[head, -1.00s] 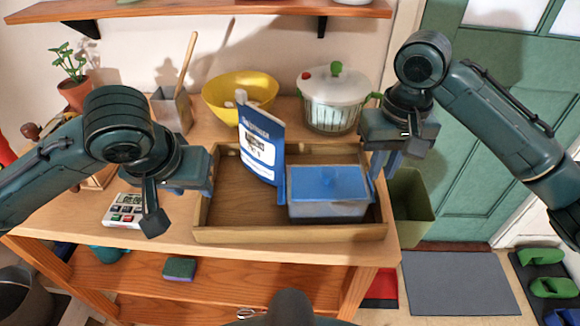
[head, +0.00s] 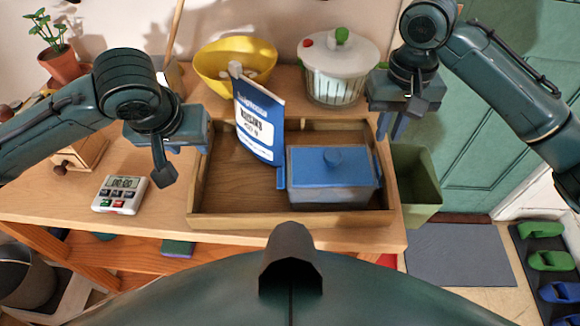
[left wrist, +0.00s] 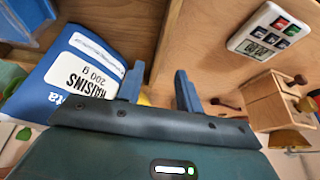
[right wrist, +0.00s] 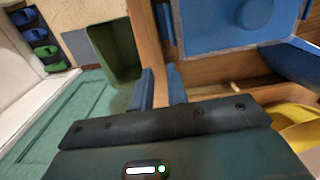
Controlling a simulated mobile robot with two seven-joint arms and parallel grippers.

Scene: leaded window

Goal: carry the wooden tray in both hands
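The wooden tray (head: 240,219) lies on the wooden counter. It holds a blue-and-white raisins packet (head: 259,122), standing tilted, and a blue-lidded box (head: 330,176). My left gripper (head: 187,151) is open near the tray's left wall; in the left wrist view its fingers (left wrist: 158,88) are apart, with the wall beyond the gap. My right gripper (head: 390,130) is near the back of the tray's right wall. In the right wrist view its fingers (right wrist: 160,86) are apart with a narrower gap, near the wall (right wrist: 145,40). Contact with either wall cannot be told.
A yellow bowl (head: 232,67) and a salad spinner (head: 337,68) stand behind the tray. A timer (head: 120,194) and a wooden grinder box (head: 82,154) are at left. A green bin (head: 416,183) stands beside the counter's right end. Counter space left of the tray is partly free.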

